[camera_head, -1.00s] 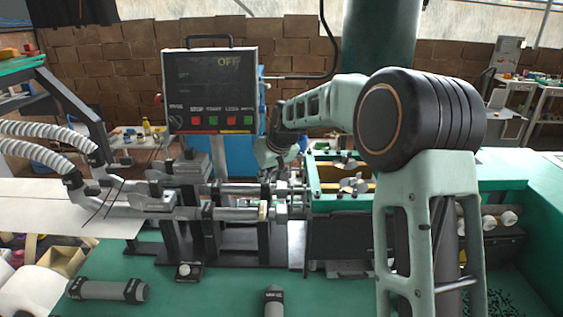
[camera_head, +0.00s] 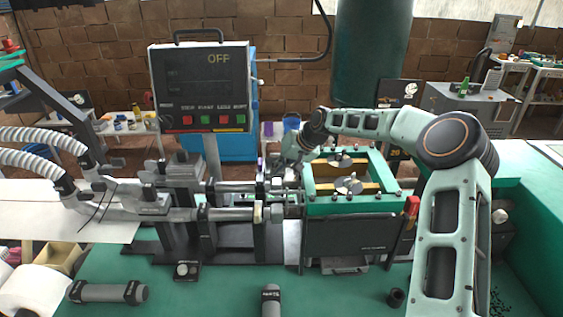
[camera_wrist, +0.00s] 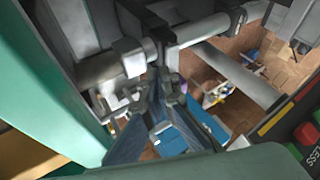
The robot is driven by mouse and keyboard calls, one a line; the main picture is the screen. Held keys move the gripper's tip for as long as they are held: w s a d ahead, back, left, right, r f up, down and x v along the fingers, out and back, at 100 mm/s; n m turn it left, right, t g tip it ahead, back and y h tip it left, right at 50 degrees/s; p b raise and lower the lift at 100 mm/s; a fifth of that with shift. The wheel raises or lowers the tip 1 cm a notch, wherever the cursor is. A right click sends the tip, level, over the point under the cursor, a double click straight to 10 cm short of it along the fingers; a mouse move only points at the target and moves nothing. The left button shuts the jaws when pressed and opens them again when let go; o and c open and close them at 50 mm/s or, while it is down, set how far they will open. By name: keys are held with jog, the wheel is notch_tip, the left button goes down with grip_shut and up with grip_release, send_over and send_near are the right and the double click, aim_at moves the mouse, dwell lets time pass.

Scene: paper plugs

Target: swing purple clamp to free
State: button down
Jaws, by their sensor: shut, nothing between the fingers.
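A small purple patch (camera_head: 261,165), likely part of the purple clamp, shows beside the far rod of the machine in the head view. Most of the clamp is hidden. My gripper (camera_head: 279,170) is just right of this patch, at the rod ends by the green frame. In the wrist view, my gripper (camera_wrist: 162,92) is shut and empty, with its fingers close to the metal rods and brackets. A small purple spot also shows past the fingertips there. I cannot tell whether the fingers touch the clamp.
The green frame (camera_head: 351,205) with metal wing-shaped parts stands right of the rods. A control panel (camera_head: 202,90) reading OFF stands behind. Grey cylinders (camera_head: 108,292) lie on the green table (camera_head: 210,295). A red-handled tool (camera_head: 411,208) is by my arm.

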aim_at(260, 170)
jog(key=x, duration=0.4)
jog(key=shift+a+f+p, duration=0.1)
jog(key=shift+p, duration=0.2)
jog(key=shift+s+a+m+b, duration=0.1)
jog(key=shift+a+m+b, duration=0.15)
jog(key=shift+b, duration=0.25)
